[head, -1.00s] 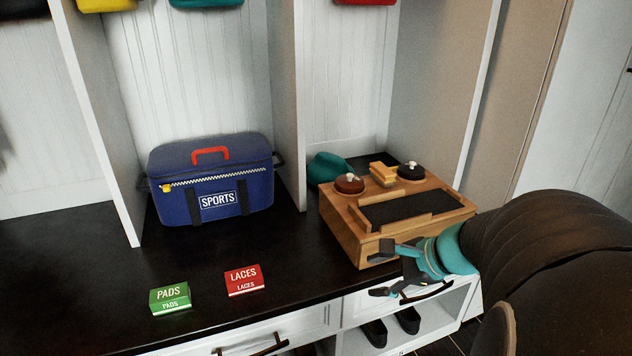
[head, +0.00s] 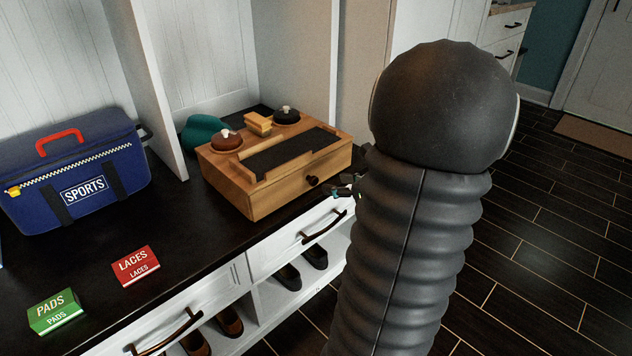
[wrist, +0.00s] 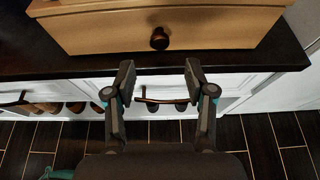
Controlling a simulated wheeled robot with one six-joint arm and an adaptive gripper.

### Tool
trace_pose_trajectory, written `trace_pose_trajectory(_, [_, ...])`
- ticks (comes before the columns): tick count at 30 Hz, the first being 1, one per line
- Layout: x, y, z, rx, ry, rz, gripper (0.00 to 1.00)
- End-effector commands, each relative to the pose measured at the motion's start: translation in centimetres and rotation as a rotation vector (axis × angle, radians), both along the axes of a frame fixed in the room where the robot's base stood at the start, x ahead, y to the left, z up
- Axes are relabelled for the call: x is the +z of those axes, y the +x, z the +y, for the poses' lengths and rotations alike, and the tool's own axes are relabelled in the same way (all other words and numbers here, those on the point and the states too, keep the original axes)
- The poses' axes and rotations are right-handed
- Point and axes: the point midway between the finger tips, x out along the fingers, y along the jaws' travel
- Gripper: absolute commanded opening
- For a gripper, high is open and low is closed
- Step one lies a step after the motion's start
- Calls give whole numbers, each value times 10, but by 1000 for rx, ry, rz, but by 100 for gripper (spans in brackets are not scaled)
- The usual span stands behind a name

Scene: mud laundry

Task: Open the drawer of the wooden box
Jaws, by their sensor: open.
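The wooden box (head: 235,190) sits on the dark bench top at its right end, with its drawer front facing the room. A small dark round knob (head: 312,181) is on the drawer front, which looks closed. In the wrist view the drawer front (wrist: 215,28) fills the top, with the knob (wrist: 159,38) near its middle. My gripper (wrist: 159,75) is open and empty, its two fingers a little below the knob in the picture and apart from it. In the head view my arm hides most of the gripper; part of a finger (head: 345,190) shows right of the box.
Tins, a yellow brush (head: 258,123) and a dark pad (head: 292,152) are on the box. The white bench drawer below has a dark handle (head: 324,227). A blue sports bag (head: 85,180) and red (head: 136,266) and green (head: 56,311) boxes stand left. Floor is clear at right.

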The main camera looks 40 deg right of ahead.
Motion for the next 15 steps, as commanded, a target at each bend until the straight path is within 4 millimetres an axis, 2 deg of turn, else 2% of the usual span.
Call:
trace_pose_trajectory(6, [-17, 39, 5, 5, 1, 0, 55])
trace_pose_trajectory(15, [-31, 73, 6, 2, 0, 1, 55])
